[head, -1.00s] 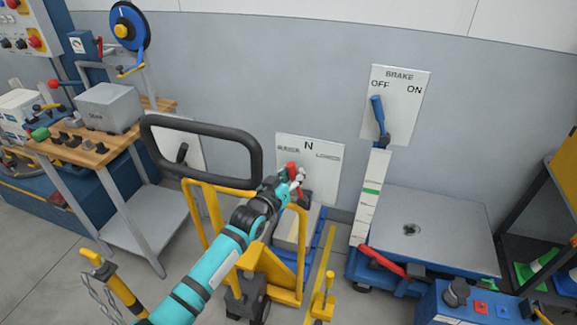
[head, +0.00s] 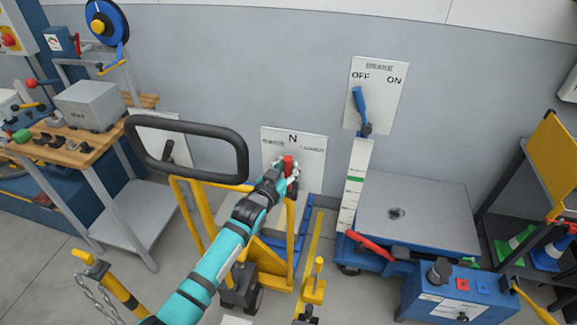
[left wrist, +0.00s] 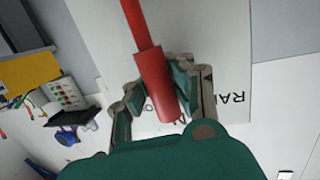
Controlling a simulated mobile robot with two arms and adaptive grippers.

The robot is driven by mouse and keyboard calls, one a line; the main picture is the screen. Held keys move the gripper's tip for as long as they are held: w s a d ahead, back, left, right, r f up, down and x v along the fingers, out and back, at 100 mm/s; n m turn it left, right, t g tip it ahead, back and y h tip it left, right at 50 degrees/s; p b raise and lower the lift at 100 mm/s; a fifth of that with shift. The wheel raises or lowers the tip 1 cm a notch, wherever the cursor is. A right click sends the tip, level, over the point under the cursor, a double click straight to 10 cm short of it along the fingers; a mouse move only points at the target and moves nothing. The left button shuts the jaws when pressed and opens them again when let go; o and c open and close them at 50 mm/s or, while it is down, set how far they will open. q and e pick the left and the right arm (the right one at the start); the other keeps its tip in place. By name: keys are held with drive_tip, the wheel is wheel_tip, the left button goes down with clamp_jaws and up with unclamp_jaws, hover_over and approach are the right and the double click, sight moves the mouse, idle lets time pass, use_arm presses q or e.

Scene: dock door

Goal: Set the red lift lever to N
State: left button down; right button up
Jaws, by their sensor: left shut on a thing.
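The red lift lever (head: 288,163) stands in front of a white plate (head: 313,163) on the wall. The plate has N at its top middle, a word like RAISE at left and LOWER at right. The lever stands close to upright, its tip just below and slightly left of the N. My left gripper (head: 291,177) is shut on the lever. In the left wrist view the red grip (left wrist: 158,82) lies between my two fingers (left wrist: 163,95), with part of RAISE upside down at right. My right gripper is not in view.
A yellow pallet truck with a black loop handle (head: 187,182) stands just left of my arm. At right are a blue brake lever (head: 361,108) on its own plate, a grey-topped lift table (head: 415,215) and a blue control box (head: 460,298). A wooden bench (head: 75,155) is at left.

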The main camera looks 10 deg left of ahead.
use_arm(q)
drive_tip(key=c, duration=1.6)
unclamp_jaws()
drive_tip(key=shift+s+d+f, duration=0.2)
drive_tip(key=shift+f, duration=0.15)
drive_tip(key=o, duration=0.5)
drive_tip(key=shift+s+r, duration=0.15)
drive_tip(key=shift+r, duration=0.15)
drive_tip(key=shift+a, duration=0.1)
drive_tip(key=v, duration=1.1)
drive_tip(key=shift+s+a, duration=0.1)
drive_tip(key=shift+s, duration=0.25)
